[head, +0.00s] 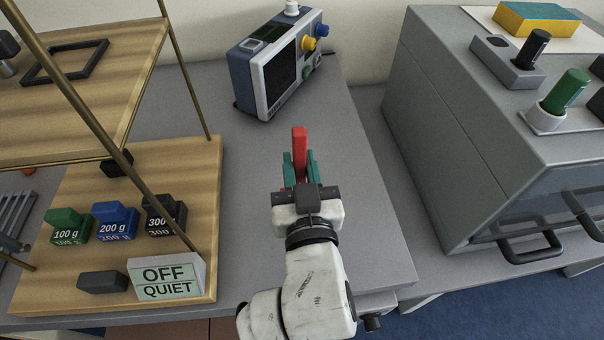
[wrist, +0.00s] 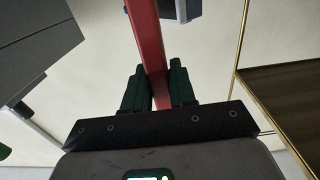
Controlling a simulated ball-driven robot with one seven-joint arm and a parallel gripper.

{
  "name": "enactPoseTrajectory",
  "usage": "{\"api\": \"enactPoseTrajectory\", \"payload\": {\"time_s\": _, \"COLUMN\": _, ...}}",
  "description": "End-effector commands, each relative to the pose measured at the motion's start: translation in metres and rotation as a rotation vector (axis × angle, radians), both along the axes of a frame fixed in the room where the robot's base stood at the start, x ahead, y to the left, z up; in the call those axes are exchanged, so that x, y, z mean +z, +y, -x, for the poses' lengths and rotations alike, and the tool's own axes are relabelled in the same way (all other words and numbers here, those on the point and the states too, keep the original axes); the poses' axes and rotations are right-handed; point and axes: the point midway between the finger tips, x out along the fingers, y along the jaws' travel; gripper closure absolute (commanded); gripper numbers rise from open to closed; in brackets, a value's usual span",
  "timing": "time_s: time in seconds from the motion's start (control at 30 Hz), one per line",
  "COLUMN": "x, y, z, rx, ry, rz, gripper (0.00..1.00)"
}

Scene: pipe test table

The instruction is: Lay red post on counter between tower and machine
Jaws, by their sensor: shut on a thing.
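The red post (head: 300,146) is clamped between the green fingers of my gripper (head: 299,163) in the head view. Its far end sticks out beyond the fingers, over the grey counter (head: 365,225); its height above the counter is hard to judge. The wrist view also shows the red post (wrist: 146,35) running between the fingers of my gripper (wrist: 153,85). The tower (head: 130,145), with wooden shelves and brass rods, stands left of my gripper. The large grey machine (head: 425,130) stands to the right, with a gap of open counter between them.
A blue and white instrument (head: 270,70) with a dark screen and knobs stands at the back. Several labelled weights (head: 115,220) and an OFF QUIET sign (head: 165,277) sit on the tower's lower board. The machine's front handle (head: 535,248) juts out.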

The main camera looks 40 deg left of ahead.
Motion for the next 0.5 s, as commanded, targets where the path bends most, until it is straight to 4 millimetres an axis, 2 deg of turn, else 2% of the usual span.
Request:
{"api": "enactPoseTrajectory", "payload": {"time_s": 0.23, "x": -0.016, "y": 0.006, "z": -0.012, "rx": 0.000, "ry": -0.001, "rz": 0.001, "gripper": 1.00}}
{"api": "enactPoseTrajectory", "payload": {"time_s": 0.4, "x": -0.041, "y": 0.007, "z": -0.011, "rx": 0.003, "ry": 0.000, "rz": 0.001, "gripper": 1.00}}
{"api": "enactPoseTrajectory", "payload": {"time_s": 0.5, "x": -0.045, "y": 0.006, "z": -0.011, "rx": 0.002, "ry": -0.001, "rz": -0.002, "gripper": 1.00}}
